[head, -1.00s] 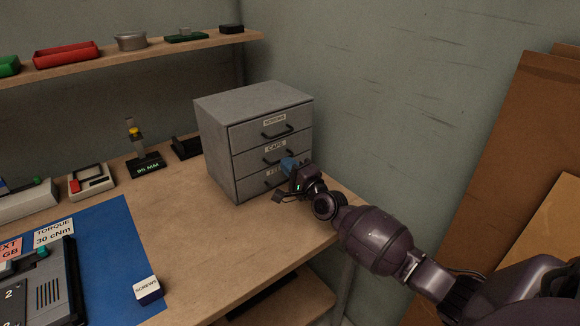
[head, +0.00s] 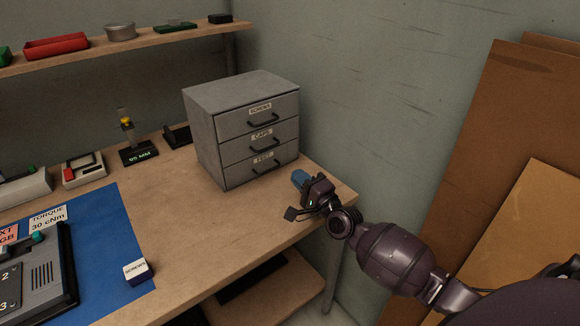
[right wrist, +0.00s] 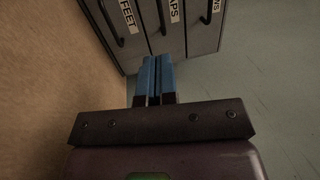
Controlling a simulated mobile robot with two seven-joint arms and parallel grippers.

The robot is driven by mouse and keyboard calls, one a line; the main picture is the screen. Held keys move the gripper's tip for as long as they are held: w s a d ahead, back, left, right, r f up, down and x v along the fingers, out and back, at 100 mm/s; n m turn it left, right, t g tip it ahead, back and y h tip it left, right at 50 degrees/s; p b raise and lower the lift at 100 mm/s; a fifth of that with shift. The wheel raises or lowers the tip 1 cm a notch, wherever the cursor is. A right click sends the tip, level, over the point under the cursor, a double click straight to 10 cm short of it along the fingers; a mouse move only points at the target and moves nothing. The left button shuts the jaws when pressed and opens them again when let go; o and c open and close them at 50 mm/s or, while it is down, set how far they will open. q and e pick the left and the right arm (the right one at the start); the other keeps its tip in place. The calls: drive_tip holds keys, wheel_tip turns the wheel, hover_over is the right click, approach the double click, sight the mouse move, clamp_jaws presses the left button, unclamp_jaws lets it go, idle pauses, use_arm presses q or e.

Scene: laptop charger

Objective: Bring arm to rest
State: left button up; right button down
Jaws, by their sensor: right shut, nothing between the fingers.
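My right arm comes in from the lower right in the head view. Its right gripper (head: 299,178) is over the right end of the workbench, to the right of the drawer cabinet and apart from it. In the right wrist view the blue fingers (right wrist: 154,78) are together with nothing between them, pointing toward the cabinet front. The grey drawer cabinet (head: 204,135) has three drawers labelled SCREWS, CAPS and FEET, all closed. It also shows in the right wrist view (right wrist: 150,32). My left gripper is not in view.
The wooden bench (head: 205,225) is clear in front of the cabinet. A wall shelf (head: 150,47) runs above. Brown boards (head: 460,150) lean at the right.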

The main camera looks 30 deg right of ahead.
drive_tip(key=shift+s+d+f, duration=0.1)
drive_tip(key=shift+s+f, duration=0.05)
drive_tip(key=shift+s, duration=0.6)
drive_tip(key=shift+s+d+f, duration=0.1)
drive_tip(key=shift+s, duration=0.6)
drive_tip(key=shift+a, duration=0.1)
drive_tip(key=shift+s+a+f, duration=0.15)
drive_tip(key=shift+s+f, duration=0.1)
drive_tip(key=s+a+f+n+g+p, duration=0.1)
drive_tip(key=s+a+f+n+g, duration=0.2)
drive_tip(key=s+n, duration=0.3)
drive_tip(key=s+a+f+n+g+h+p, duration=0.1)
drive_tip(key=s+a+f+n+g, duration=0.2)
drive_tip(key=s, duration=1)
drive_tip(key=s+a+f+n+g+h+p, duration=0.1)
drive_tip(key=s+a+f+n+g, duration=0.1)
drive_tip(key=s+f+n, duration=0.6)
drive_tip(key=shift+s+a+n+g, duration=0.4)
drive_tip(key=shift+s+n, duration=0.1)
drive_tip(key=shift+s, duration=0.15)
